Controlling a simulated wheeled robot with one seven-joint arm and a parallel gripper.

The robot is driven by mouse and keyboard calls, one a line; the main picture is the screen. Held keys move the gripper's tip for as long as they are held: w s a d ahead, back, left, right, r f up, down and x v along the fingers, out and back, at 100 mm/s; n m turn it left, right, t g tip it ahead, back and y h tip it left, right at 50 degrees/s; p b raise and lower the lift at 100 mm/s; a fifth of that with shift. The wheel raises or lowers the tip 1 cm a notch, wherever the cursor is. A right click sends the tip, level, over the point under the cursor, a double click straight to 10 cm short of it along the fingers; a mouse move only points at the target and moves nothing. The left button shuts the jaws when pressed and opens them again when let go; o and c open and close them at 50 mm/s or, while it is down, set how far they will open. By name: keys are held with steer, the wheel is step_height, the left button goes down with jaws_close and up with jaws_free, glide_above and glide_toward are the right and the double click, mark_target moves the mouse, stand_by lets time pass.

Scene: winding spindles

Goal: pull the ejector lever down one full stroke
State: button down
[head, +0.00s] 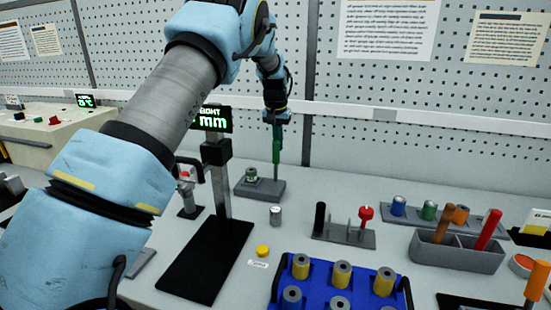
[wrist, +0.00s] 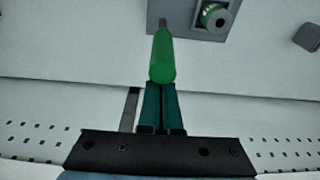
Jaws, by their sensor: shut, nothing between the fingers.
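The ejector lever (head: 277,152) is a thin grey rod with a green grip. It stands upright on the right end of a dark grey base (head: 262,192) at the back of the bench. A spindle with a small green-banded spool (head: 251,174) is on the same base. In the wrist view the lever (wrist: 162,62) runs down from the base (wrist: 182,28), with the spool (wrist: 215,17) to its right. My gripper (wrist: 163,88) is shut and empty, its teal fingertips at the free end of the green grip. I cannot tell whether they touch.
A display stand (head: 221,180) stands left of the lever. A small metal cylinder (head: 275,215) and a yellow button (head: 262,251) are in front. A blue tray (head: 318,301) with several spools and a grey bin (head: 456,252) are nearer right. A pegboard wall (head: 400,95) is behind.

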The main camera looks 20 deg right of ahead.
steer(key=shift+w+d, duration=0.15)
steer(key=shift+w, duration=0.05)
step_height(320, 180, up, 9)
steer(key=p, duration=0.4)
steer(key=shift+w+d, duration=0.35)
steer(key=shift+w, duration=0.05)
steer(key=shift+f, duration=0.1)
stand_by(0.3)
